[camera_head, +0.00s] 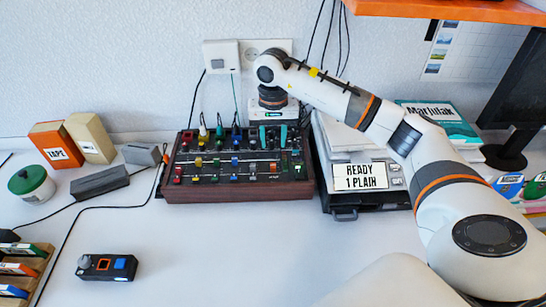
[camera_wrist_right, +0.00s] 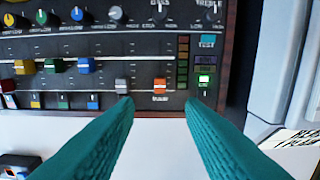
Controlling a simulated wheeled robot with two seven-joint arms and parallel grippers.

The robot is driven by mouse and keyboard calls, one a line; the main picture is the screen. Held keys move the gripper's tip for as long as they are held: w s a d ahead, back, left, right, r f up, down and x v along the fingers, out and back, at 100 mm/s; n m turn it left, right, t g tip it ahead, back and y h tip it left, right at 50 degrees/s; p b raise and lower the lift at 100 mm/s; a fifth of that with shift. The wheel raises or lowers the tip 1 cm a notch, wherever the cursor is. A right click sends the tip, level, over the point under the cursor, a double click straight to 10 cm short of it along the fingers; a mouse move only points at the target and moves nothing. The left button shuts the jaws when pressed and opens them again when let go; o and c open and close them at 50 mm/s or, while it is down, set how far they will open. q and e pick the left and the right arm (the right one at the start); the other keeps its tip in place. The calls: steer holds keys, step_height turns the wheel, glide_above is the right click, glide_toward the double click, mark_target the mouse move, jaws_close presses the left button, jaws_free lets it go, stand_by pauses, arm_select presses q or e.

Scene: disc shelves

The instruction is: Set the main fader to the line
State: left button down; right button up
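The mixer (camera_head: 240,192) is a dark console with a wooden frame, standing at the back of the table. In the right wrist view, the orange main fader cap (camera_wrist_right: 160,86) sits near the lower end of its slot, above a white label. A pale line (camera_wrist_right: 160,57) crosses the slot higher up. My right gripper (camera_wrist_right: 160,108) has teal fingers spread wide, one on each side below the orange cap, apart from it and empty. In the head view my right gripper (camera_head: 273,139) hangs over the mixer's right part. My left gripper is not in view.
A grey fader (camera_wrist_right: 122,86) stands left of the orange one, close to the left fingertip. A dark printer-like box (camera_head: 372,200) labelled "READY 1 PLAIN" stands right of the mixer. A small black device (camera_head: 107,267) lies in front. The table's front middle is clear.

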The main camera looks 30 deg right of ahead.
mark_target(273, 165)
step_height(273, 165, down, 9)
steer(key=shift+w+f+p, duration=0.1)
steer(key=shift+p, duration=0.35)
jaws_close()
steer(key=shift+d, duration=0.1)
